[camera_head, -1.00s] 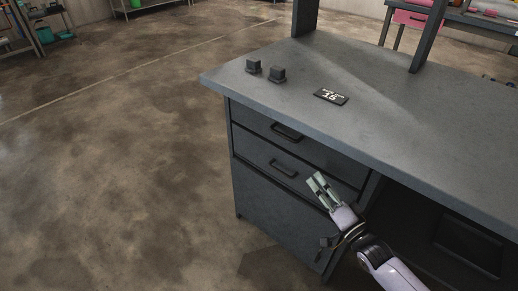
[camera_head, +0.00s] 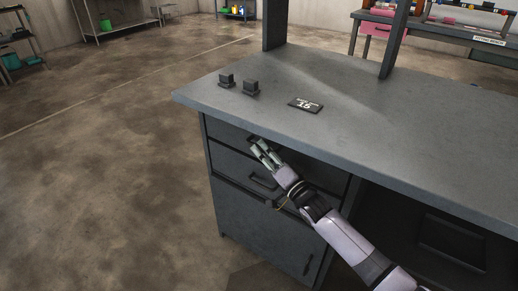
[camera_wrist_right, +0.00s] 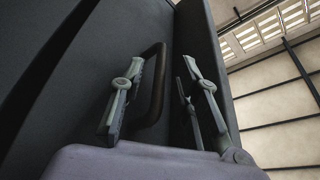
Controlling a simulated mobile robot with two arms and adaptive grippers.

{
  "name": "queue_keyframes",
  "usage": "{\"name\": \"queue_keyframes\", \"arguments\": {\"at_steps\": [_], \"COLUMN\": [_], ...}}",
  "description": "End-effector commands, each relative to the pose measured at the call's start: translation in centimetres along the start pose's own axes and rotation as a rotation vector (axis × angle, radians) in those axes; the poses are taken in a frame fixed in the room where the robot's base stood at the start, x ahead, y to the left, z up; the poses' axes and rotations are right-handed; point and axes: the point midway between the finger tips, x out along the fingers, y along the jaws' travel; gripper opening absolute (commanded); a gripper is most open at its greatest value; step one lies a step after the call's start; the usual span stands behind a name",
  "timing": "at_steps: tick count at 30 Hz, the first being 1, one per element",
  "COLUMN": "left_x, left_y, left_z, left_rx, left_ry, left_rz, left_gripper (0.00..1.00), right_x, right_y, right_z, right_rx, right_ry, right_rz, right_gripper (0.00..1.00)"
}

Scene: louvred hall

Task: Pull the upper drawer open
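The grey desk has an upper drawer (camera_head: 225,130) just under its top, and its front looks flush with the cabinet. Its dark bar handle (camera_wrist_right: 157,85) stands between the two fingers of my right gripper (camera_wrist_right: 160,98) in the right wrist view. The fingers are apart, one on each side of the bar, with gaps visible. In the head view my right gripper (camera_head: 264,153) is at the upper handle and hides most of it. The lower drawer's handle (camera_head: 263,181) is just below. My left gripper is not in view.
The desk top (camera_head: 390,130) overhangs the drawers close above my gripper. Two small dark blocks (camera_head: 250,87) and a number plate (camera_head: 305,105) lie on it. A cabinet door with a handle (camera_head: 308,265) is below. The floor (camera_head: 110,180) at left is clear.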

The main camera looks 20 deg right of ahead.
Motion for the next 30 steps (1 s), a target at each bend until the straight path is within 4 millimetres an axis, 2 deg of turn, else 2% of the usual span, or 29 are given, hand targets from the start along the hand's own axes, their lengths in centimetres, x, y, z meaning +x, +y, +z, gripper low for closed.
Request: {"name": "queue_keyframes", "arguments": {"at_steps": [3,6,16,30], "left_x": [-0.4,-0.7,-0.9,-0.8], "left_y": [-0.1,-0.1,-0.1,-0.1], "left_z": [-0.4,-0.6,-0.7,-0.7], "left_rx": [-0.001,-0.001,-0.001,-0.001], "left_ry": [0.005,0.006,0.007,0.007], "left_rz": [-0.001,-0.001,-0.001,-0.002], "left_gripper": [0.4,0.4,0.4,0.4], "right_x": [1.5,2.2,2.5,2.5], "right_y": [0.1,0.1,0.0,0.0], "right_z": [0.0,0.0,0.0,0.0], "right_rx": [0.001,0.001,0.0,0.0], "right_ry": [0.001,0.0,-0.001,0.0], "right_rz": [-0.001,0.0,0.001,0.001], "right_gripper": [0.3,0.3,0.3,0.0]}}
